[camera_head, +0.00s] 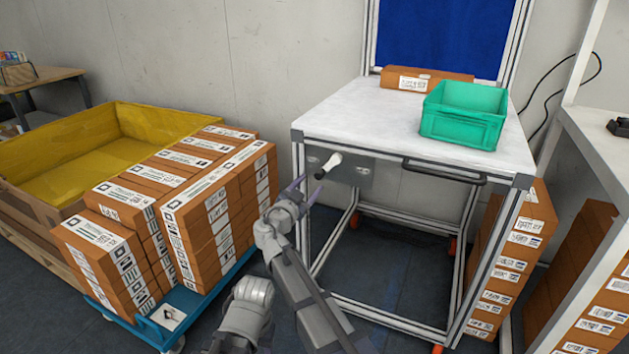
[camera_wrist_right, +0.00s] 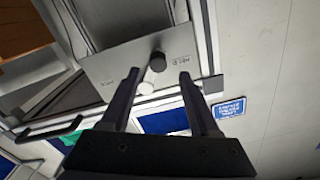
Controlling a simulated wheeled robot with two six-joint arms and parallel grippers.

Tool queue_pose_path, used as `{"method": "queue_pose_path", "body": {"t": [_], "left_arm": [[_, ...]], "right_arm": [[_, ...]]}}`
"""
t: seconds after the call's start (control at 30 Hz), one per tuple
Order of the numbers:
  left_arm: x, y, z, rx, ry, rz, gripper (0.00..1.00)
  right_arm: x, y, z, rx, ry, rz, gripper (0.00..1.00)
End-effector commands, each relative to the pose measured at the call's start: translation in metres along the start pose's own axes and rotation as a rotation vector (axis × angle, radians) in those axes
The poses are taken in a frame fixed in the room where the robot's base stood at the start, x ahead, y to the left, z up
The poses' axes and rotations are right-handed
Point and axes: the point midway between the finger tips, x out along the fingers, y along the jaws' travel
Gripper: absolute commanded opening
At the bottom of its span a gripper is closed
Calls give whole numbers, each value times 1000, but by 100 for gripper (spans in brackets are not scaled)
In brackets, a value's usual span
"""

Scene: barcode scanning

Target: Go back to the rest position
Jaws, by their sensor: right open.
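My right gripper (camera_head: 309,187) is in front of the left front corner of the white-topped workbench (camera_head: 330,122). A small white and black scanner (camera_head: 329,165) sits at the metal plate (camera_head: 352,173) below the bench top, just beyond the fingertips. In the right wrist view, the open fingers (camera_wrist_right: 159,75) point at the plate (camera_wrist_right: 115,70), and the scanner's white part (camera_wrist_right: 149,86) and black end (camera_wrist_right: 157,61) show between them. I cannot tell whether a finger touches it. My left gripper's fingers do not show.
A green crate (camera_head: 464,130) and a brown box (camera_head: 405,84) are on the bench. Stacked boxes (camera_head: 200,225) stand on a blue cart (camera_head: 205,300) at left, near a yellow-lined bin (camera_head: 70,160). More boxes (camera_head: 510,265) stand at right. Bare floor shows under the bench.

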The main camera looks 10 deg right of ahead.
Motion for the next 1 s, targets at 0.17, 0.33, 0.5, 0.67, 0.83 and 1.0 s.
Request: {"method": "queue_pose_path", "body": {"t": [0.17,0.33,0.5,0.67,0.83,1.0], "left_arm": [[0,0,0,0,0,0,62],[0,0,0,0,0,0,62],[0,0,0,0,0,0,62],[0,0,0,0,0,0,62],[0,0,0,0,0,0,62],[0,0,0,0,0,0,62]], "right_arm": [[-7,0,0,0,0,1,62],[-6,1,0,-1,0,2,62],[-6,40,5,-71,-64,96,62],[-18,130,28,-256,-293,285,62],[-58,212,64,-466,-663,378,62],[-112,257,94,-618,-1030,303,62]]}}
